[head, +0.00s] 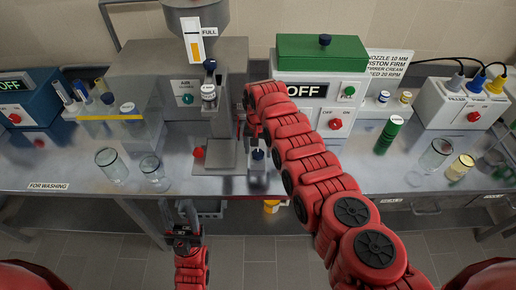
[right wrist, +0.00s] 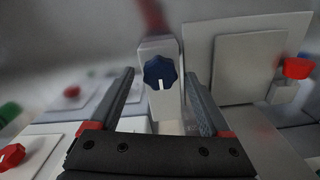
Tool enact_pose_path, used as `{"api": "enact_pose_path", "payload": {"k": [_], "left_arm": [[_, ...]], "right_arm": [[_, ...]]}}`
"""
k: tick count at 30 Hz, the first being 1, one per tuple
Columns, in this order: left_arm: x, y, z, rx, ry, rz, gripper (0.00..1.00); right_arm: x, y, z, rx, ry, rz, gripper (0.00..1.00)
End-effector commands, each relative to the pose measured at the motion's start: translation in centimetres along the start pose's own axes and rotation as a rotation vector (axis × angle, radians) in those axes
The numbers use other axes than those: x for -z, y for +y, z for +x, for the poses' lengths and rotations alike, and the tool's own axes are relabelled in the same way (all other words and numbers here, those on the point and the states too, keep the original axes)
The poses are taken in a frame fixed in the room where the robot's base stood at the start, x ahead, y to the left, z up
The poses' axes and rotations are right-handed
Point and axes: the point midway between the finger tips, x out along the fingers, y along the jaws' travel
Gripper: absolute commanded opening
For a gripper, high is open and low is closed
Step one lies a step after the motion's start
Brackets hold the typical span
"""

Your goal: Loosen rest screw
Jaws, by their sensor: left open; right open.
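In the right wrist view, a dark blue lobed knob (right wrist: 161,73) with a white mark sits on the face of a pale upright block (right wrist: 160,50). I take it for the rest screw. My right gripper (right wrist: 161,84) is open, one finger on each side of the knob's line, with gaps showing on both sides. In the head view my right arm reaches to the middle filling machine and its fingers are mostly hidden. A small dark blue knob (head: 258,154) shows low beside that machine; I cannot tell whether it is the same one. My left gripper (head: 184,214) is open and empty before the bench edge.
The filling machine (head: 183,62) with a hopper stands behind. A green-topped box (head: 323,70) marked OFF is right of it. Glass jars (head: 112,163) stand on the left of the bench, and a green cylinder (head: 388,134) and more jars on the right. A red knob (right wrist: 297,68) is right of the wrist view.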

Motion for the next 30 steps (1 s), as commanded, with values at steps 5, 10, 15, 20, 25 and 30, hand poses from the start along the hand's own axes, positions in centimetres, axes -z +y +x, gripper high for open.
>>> {"api": "enact_pose_path", "payload": {"k": [5,10,15,20,25,30], "left_arm": [[0.01,0.00,0.04,0.000,0.000,0.000,0.50],[0.01,0.00,0.03,0.000,0.000,0.000,0.50],[0.01,0.00,0.03,0.000,0.000,0.000,0.50],[0.01,0.00,0.03,0.000,0.000,0.000,0.50],[0.01,0.00,0.03,0.000,0.000,0.000,0.50],[-0.03,0.01,-0.14,0.000,0.000,0.000,0.50]], "right_arm": [[-0.04,-0.01,0.23,0.000,0.000,0.000,0.81],[-0.05,0.00,0.22,0.000,-0.001,0.000,0.78],[-0.06,0.00,0.22,0.000,-0.001,0.000,0.47],[-0.06,0.01,0.22,0.000,-0.001,0.000,0.18],[-0.06,0.01,0.22,0.000,-0.001,0.000,0.00],[-0.04,0.04,0.28,0.000,-0.001,-0.015,0.00]]}}
